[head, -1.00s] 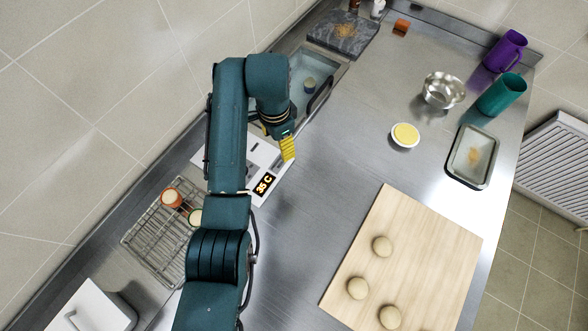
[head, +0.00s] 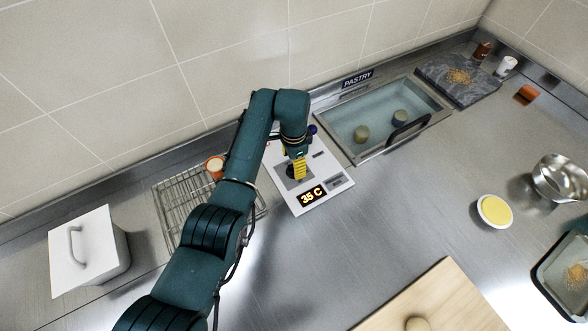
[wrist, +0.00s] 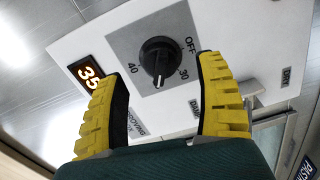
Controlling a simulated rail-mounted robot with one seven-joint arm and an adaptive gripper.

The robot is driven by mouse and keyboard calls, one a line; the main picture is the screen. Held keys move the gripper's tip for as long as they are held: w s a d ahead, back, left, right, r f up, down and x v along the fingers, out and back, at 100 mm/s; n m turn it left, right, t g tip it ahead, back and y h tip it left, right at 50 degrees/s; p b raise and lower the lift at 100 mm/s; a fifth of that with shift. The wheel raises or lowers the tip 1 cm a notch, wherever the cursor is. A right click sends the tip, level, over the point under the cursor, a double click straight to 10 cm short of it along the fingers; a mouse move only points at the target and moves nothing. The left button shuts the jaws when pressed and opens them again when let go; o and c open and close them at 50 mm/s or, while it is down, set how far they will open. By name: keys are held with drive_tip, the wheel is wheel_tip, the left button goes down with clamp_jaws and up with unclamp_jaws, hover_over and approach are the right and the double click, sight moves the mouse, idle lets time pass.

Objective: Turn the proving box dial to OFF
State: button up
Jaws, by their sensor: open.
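The proving box control panel (head: 334,180) is a white slab on the steel counter, with a lit display (head: 312,196) reading 35 C. Its black round dial (wrist: 160,57) sits on a grey square marked OFF, 30 and 40 in the wrist view. The dial's pointer appears to lie between 30 and 40, away from OFF. My gripper (head: 299,170) is over the panel at the dial, which it mostly hides in the head view. In the wrist view my gripper (wrist: 160,78) has its yellow, black-padded fingers apart, one on each side of the dial, with nothing held.
A glass-lidded well (head: 385,115) with a black handle and the PASTRY sign (head: 357,78) lie right of the panel. A wire rack (head: 185,208) and a white lidded box (head: 90,252) are left.

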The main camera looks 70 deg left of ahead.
drive_tip(key=shift+f, duration=1.9)
drive_tip(key=c, duration=1.3)
